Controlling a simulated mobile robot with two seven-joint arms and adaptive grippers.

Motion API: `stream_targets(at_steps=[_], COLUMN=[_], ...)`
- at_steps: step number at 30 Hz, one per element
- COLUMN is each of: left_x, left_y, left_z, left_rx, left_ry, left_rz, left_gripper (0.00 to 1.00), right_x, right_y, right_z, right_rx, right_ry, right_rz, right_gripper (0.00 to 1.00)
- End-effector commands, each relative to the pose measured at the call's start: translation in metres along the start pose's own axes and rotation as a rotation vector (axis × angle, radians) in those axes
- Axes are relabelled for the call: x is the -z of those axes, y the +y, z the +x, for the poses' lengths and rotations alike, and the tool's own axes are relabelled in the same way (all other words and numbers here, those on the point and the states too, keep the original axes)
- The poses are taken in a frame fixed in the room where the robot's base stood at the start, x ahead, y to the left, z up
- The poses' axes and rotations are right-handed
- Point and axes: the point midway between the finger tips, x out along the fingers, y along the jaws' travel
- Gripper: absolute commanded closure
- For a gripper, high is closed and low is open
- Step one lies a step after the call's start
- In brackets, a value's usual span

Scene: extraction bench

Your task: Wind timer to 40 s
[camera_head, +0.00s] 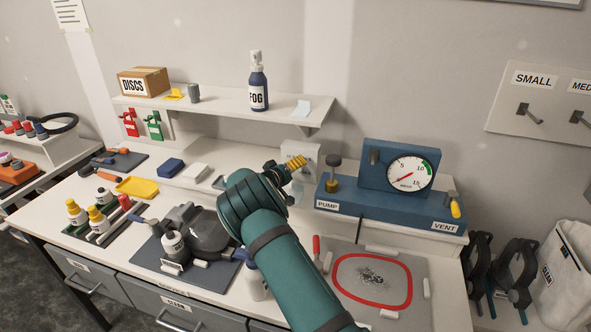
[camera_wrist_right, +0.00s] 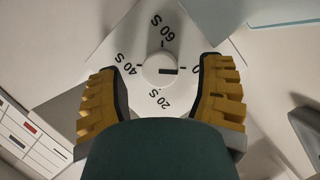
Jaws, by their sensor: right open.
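The timer (camera_head: 299,148) is a pale box on the bench, left of the blue pump unit, partly hidden behind my right gripper (camera_head: 297,163). In the right wrist view its white dial plate (camera_wrist_right: 133,45) shows 0, 20 S, 40 S and 60 S. The round white knob (camera_wrist_right: 157,66) sits in the middle, and its dark pointer line faces the 0 mark. My right gripper (camera_wrist_right: 160,88) is open, with ridged yellow fingers on either side of the knob, apart from it. My left gripper is not in view.
The blue pump unit (camera_head: 346,199) with a gauge (camera_head: 409,174) stands close on the right. A shelf (camera_head: 223,110) with a FOG bottle (camera_head: 258,83) hangs behind on the left. A dark mat (camera_head: 150,262) with equipment lies at the front left.

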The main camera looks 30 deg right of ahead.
Motion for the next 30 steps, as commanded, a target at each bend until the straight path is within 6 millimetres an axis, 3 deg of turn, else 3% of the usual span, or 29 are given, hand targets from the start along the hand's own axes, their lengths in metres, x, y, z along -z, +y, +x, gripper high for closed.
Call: stream_targets(at_steps=[13, 19, 30], left_x=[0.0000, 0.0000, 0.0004], left_y=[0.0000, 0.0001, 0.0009], left_z=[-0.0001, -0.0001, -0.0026], left_rx=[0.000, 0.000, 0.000], left_ry=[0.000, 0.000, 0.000], left_rz=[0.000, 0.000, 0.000], left_gripper=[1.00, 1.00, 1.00], right_x=[0.0001, 0.0002, 0.0005], right_y=[-0.0004, -0.0004, 0.0009], right_z=[0.0093, 0.0092, 0.0091], right_rx=[0.001, 0.001, 0.019], right_ry=[0.001, 0.001, 0.000], right_rz=[0.000, 0.000, 0.043], right_gripper=[0.30, 1.00, 1.00])
